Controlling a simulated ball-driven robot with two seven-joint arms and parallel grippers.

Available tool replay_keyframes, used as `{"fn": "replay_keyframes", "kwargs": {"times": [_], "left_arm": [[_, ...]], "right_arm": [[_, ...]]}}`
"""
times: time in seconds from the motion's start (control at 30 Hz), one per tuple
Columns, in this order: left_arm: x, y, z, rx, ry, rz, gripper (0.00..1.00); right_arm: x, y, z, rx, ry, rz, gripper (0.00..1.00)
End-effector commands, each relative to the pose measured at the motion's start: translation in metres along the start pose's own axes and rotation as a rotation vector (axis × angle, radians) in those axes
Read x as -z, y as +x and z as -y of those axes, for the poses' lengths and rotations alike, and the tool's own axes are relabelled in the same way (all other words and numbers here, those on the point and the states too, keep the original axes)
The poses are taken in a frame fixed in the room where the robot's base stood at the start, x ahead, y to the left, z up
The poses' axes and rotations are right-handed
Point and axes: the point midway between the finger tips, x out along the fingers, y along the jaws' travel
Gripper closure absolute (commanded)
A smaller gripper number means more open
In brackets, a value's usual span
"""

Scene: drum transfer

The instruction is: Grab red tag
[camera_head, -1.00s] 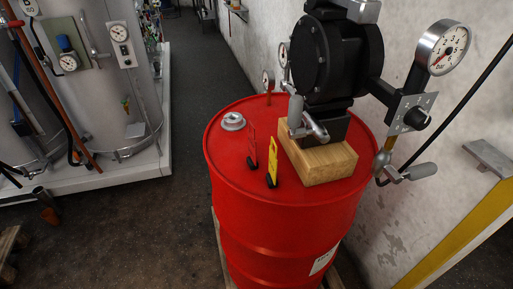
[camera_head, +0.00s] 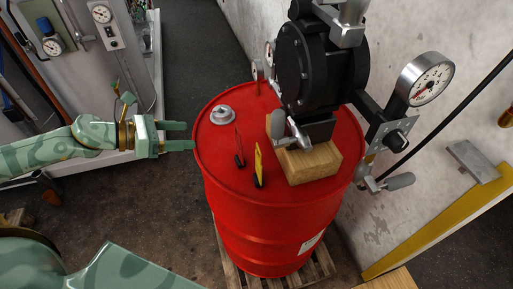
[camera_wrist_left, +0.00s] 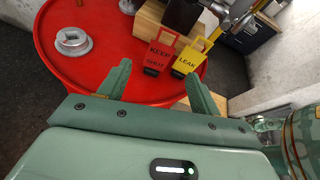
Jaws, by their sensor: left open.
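The red tag (camera_head: 238,142) stands upright in a dark base on top of the red drum (camera_head: 265,230). It is edge-on in the head view, left of the yellow tag (camera_head: 258,165). In the left wrist view the red tag (camera_wrist_left: 160,50) shows its lettered face, beside the yellow tag (camera_wrist_left: 188,60) marked LEAK. My left gripper (camera_head: 187,135) is open and empty at the drum's left edge, apart from the red tag. In the left wrist view its two fingers (camera_wrist_left: 158,72) point toward the tags. My right gripper is not seen.
A grey metal cap (camera_head: 222,115) sits on the drum top. A wooden block (camera_head: 312,163) under a black pump (camera_head: 320,60) with gauges stands behind and right of the tags. A pale wall (camera_head: 390,200) rises at the right. The drum stands on a pallet (camera_head: 312,270).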

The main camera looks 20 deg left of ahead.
Motion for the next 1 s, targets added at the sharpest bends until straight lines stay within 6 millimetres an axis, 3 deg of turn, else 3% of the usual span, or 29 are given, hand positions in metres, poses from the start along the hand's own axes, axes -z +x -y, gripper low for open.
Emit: {"fn": "replay_keyframes", "kwargs": {"times": [0.1, 0.33, 0.47, 0.83, 1.0], "left_arm": [[0.002, 0.000, 0.004, 0.024, 0.098, -0.007, 0.36], [0.002, 0.013, 0.004, 0.025, 0.151, -0.002, 0.36], [0.001, 0.030, 0.004, 0.025, 0.153, -0.001, 0.36], [-0.002, 0.094, 0.006, 0.024, 0.144, 0.000, 0.36], [0.001, 0.111, 0.007, 0.024, 0.145, -0.003, 0.36]], "right_arm": [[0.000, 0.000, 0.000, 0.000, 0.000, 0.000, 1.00], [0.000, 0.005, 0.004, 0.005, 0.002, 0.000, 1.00], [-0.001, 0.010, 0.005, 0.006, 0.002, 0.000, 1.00], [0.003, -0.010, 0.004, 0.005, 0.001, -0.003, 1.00], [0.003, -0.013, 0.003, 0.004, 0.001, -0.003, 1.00]]}}
